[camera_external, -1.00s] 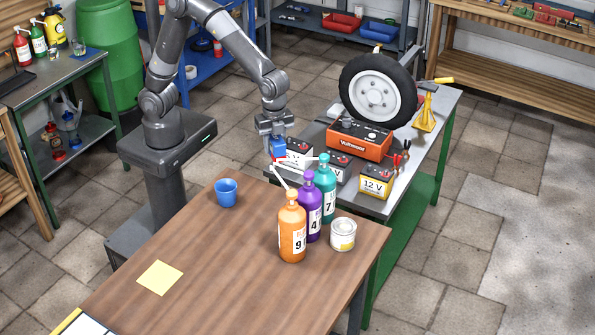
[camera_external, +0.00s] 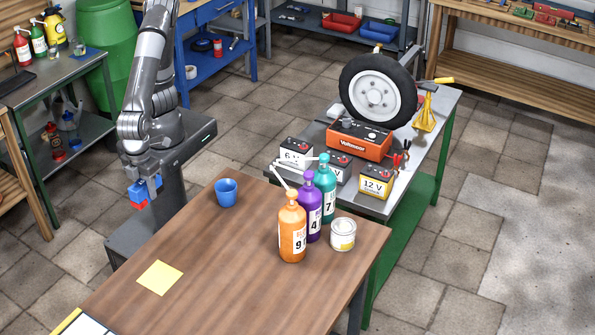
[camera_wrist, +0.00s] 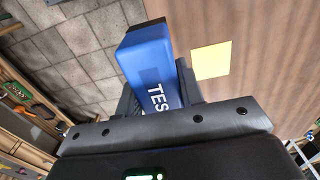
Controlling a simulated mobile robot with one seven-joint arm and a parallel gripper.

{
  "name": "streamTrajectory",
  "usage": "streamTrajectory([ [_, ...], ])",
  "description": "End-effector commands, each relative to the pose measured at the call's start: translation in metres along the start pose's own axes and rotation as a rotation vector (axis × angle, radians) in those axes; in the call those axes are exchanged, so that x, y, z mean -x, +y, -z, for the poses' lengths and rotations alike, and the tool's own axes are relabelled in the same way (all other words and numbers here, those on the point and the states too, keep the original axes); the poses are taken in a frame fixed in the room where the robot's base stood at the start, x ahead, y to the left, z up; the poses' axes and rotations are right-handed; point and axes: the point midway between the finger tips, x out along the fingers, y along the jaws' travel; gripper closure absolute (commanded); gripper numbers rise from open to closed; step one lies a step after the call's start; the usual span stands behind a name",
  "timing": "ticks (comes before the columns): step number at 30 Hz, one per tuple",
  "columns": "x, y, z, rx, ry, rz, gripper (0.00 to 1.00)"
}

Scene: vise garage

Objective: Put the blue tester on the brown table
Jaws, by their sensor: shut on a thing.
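The blue tester (camera_external: 150,188) is held in my gripper (camera_external: 147,184), off the left edge of the brown table (camera_external: 215,270). Its lower end shows a red part in the outside view. In the wrist view the blue tester (camera_wrist: 150,75) lies between the fingers of my gripper (camera_wrist: 160,95), with white letters "TES" on it. The rest of the lettering is hidden. The brown table (camera_wrist: 265,60) lies beyond and to the right of the tester there.
A yellow note (camera_external: 160,278) lies on the table's left part, with bare wood around it. A blue cup (camera_external: 226,193) stands near the back left edge. Orange (camera_external: 292,235), purple and teal bottles and a tin (camera_external: 343,234) stand at the right. The grey table (camera_external: 440,120) behind holds batteries and a wheel.

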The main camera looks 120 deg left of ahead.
Motion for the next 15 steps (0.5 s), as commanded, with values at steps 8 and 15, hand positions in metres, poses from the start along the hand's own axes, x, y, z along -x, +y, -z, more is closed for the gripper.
streamTrajectory([
  [8, -0.042, 0.0, -0.001, 0.001, -0.002, -0.002, 0.93],
  [15, -0.063, -0.019, -0.009, 0.005, -0.001, -0.003, 0.93],
])
